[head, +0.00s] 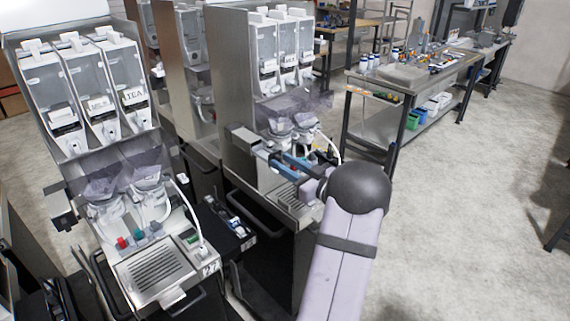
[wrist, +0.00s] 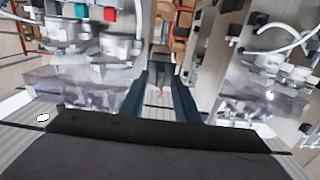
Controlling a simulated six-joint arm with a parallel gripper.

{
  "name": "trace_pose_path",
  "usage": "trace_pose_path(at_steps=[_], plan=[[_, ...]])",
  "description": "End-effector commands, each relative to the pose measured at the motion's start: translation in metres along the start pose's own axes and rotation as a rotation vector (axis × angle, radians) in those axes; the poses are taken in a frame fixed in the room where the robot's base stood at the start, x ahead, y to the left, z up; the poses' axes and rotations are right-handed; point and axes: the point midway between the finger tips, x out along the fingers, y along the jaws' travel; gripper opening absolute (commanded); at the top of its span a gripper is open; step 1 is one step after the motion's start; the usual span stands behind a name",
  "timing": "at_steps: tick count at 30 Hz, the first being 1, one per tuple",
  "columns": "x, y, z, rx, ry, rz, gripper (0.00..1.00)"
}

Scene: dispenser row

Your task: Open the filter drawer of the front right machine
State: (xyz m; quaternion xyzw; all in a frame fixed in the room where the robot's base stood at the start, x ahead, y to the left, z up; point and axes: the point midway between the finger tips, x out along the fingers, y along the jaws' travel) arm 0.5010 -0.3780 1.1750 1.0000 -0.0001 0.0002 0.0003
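The front right machine (head: 232,105) is a grey dispenser with clear canisters, mixing cups and a drip grille. In the wrist view, a machine with cups and a white hose (wrist: 268,75) shows at the right; I cannot tell which machine it is. My gripper (head: 283,162) reaches in from the right, in front of the machine's cups in the head view; the arm and fingers hide part of its front. In the wrist view my gripper (wrist: 165,75) has two dark blue fingers apart with nothing between them. I cannot clearly make out the filter drawer.
The front left machine (head: 150,265), labelled 27, stands close by with coloured knobs. A black tray (head: 232,222) with small items sits between the two machines. More machines stand behind. A workbench (head: 420,75) is at the back right.

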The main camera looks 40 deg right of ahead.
Motion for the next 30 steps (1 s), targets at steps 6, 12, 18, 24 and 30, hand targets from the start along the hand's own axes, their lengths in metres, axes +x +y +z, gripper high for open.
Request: trace_pose_path(at_steps=[6,12,18,24,30], plan=[[-0.003,0.0,0.001,0.0,0.0,0.001,0.29],[-0.024,0.001,0.003,-0.001,0.0,0.003,0.29],[-0.052,0.001,0.003,-0.001,0.0,0.003,0.29],[-0.07,0.0,0.002,0.0,0.0,0.001,0.29],[-0.073,0.0,0.0,0.0,0.0,0.0,0.29]])
